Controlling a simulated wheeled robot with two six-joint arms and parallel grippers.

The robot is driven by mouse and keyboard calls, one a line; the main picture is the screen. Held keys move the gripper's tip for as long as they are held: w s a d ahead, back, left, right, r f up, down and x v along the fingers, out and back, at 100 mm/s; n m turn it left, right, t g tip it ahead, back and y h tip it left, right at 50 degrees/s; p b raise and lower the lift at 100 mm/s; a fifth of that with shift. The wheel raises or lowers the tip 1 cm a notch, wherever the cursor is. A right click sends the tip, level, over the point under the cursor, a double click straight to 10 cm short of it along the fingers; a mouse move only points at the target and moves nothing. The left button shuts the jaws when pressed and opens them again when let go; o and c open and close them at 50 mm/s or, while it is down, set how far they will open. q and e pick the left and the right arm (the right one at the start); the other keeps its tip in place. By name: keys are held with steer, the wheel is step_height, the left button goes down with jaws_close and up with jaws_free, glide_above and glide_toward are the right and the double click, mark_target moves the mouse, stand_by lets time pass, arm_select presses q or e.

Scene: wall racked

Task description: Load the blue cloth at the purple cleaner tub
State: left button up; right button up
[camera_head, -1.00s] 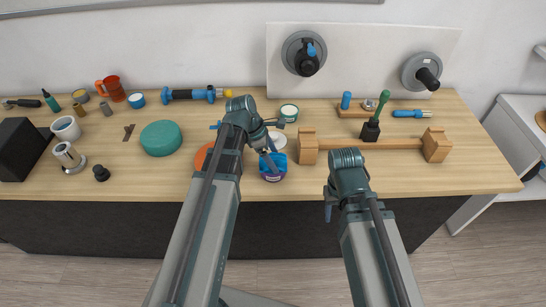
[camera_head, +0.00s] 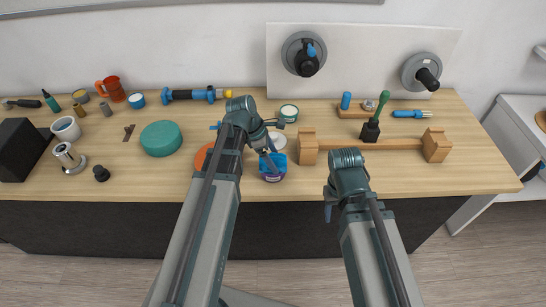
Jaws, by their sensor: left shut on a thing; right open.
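The blue cloth (camera_head: 277,161) is bunched at the top of the purple cleaner tub (camera_head: 272,178), near the front edge of the table. My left gripper (camera_head: 268,153) is shut on the cloth from above. The tub's lower wall shows dark purple below the cloth; its opening is mostly hidden by cloth and gripper. I cannot tell how far the cloth is inside the tub. My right gripper (camera_head: 330,212) is open and empty, in front of the table's front edge, right of the tub.
A wooden rack (camera_head: 385,144) stands right of the tub. A white disc (camera_head: 278,140) and a green-rimmed tin (camera_head: 289,112) lie behind it. An orange disc (camera_head: 202,157) is partly hidden by my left arm. A teal round pad (camera_head: 161,138) lies further left. Bare tabletop lies front right.

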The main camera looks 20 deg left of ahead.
arm_select(q)
steer(key=shift+r+p, duration=3.3)
steer(key=shift+r, duration=0.2)
